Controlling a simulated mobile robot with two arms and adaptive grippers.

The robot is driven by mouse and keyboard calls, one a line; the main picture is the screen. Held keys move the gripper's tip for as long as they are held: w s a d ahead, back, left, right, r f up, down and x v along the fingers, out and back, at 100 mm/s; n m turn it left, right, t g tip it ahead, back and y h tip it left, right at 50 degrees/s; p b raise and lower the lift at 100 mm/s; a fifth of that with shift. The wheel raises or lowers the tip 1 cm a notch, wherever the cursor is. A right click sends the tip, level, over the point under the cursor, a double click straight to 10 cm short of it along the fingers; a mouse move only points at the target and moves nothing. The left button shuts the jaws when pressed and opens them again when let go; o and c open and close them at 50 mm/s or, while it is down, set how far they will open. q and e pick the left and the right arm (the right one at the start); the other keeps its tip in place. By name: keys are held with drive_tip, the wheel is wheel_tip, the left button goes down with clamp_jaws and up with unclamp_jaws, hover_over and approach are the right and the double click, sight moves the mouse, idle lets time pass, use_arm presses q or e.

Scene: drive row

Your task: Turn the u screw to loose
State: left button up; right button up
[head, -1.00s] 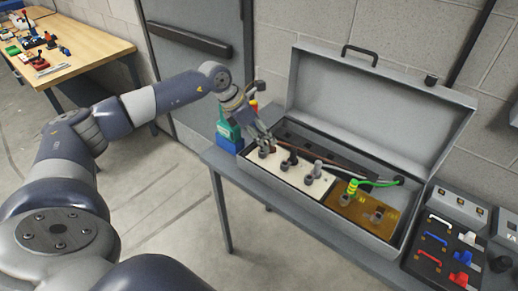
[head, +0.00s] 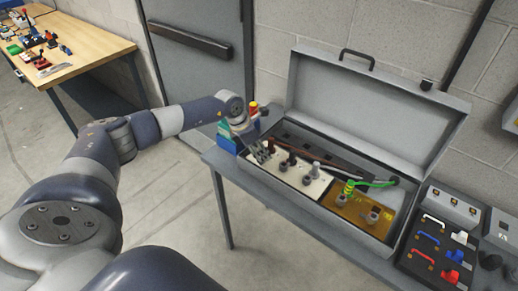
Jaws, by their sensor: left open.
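An open grey box (head: 330,222) holds a white terminal board (head: 318,188) with several dark and grey screw posts. One post (head: 283,165) stands just right of my left gripper, another (head: 307,180) farther right. The letters are too small to read, so I cannot tell which is the u screw. My left gripper (head: 263,155) is open, low over the left end of the white board. Its fingers hide that end, and I cannot tell if they touch a post. My right gripper is not in view.
An ochre plate (head: 352,208) with a yellow-green-wired post lies right of the white board. The raised lid (head: 375,105) stands behind. A switch panel (head: 437,250) is at the right, and bottles (head: 225,132) stand behind my left gripper.

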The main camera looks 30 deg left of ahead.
use_arm(q)
drive_tip(key=shift+c, duration=0.4)
drive_tip(key=c, duration=0.9)
